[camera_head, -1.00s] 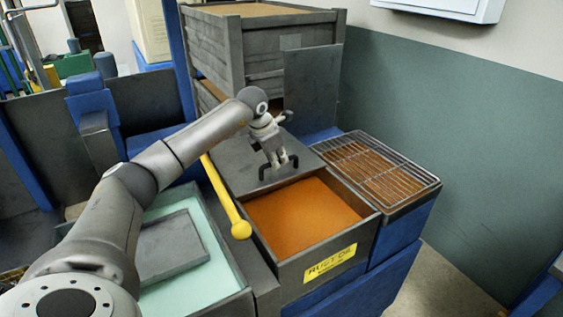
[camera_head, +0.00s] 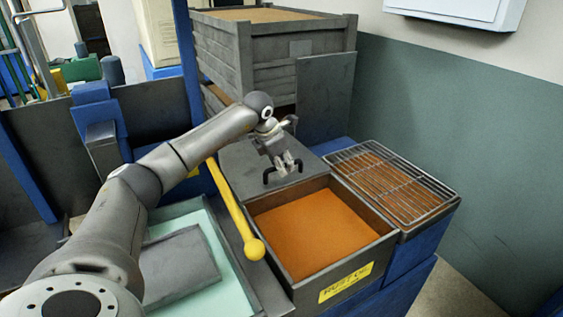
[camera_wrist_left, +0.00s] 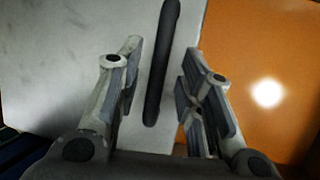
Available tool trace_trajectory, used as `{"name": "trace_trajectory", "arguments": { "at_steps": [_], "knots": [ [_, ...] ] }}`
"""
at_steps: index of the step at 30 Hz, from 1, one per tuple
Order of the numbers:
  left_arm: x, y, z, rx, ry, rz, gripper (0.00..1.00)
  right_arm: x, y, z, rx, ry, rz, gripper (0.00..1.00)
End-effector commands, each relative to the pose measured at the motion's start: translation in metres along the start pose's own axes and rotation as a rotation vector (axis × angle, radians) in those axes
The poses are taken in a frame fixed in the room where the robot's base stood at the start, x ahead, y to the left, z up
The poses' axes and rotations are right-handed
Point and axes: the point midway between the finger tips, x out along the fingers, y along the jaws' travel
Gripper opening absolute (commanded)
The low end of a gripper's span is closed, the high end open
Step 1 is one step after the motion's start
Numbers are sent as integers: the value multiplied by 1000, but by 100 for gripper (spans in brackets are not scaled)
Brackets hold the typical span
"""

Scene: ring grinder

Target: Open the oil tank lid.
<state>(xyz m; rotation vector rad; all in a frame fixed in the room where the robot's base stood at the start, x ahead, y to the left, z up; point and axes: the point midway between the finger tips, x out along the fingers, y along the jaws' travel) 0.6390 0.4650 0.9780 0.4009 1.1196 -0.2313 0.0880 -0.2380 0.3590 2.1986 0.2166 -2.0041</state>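The oil tank (camera_head: 372,252) has a yellow label on its front, and its orange oil (camera_head: 318,230) is exposed. The grey lid (camera_head: 240,160) lies flat behind the opening. Its black handle (camera_head: 268,179) stands near the lid's front edge. My left gripper (camera_head: 283,168) is at the handle, coming from behind and above. In the left wrist view the lid (camera_wrist_left: 60,60) fills the left and the oil (camera_wrist_left: 265,50) the right. There the handle (camera_wrist_left: 163,60) runs between the open fingers of my gripper (camera_wrist_left: 158,82), with gaps on both sides. My right gripper is not in view.
A yellow lever (camera_head: 234,212) slopes along the tank's left side. A wire rack (camera_head: 395,183) is on the right. A pale green basin (camera_head: 232,270) is on the left, under my arm. Stacked grey crates (camera_head: 270,50) stand behind the lid.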

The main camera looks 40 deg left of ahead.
Motion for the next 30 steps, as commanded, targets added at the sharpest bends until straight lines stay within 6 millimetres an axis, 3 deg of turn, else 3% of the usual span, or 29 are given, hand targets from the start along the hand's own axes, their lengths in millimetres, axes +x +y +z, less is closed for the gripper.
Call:
{"name": "trace_trajectory", "arguments": {
  "at_steps": [11,24,30],
  "knots": [
    [-8,1,0,0,-2,1,35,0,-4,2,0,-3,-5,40],
    [-94,0,0,0,-2,2,35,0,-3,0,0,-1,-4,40],
    [-116,0,0,0,-2,0,35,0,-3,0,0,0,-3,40]
  ]
}}
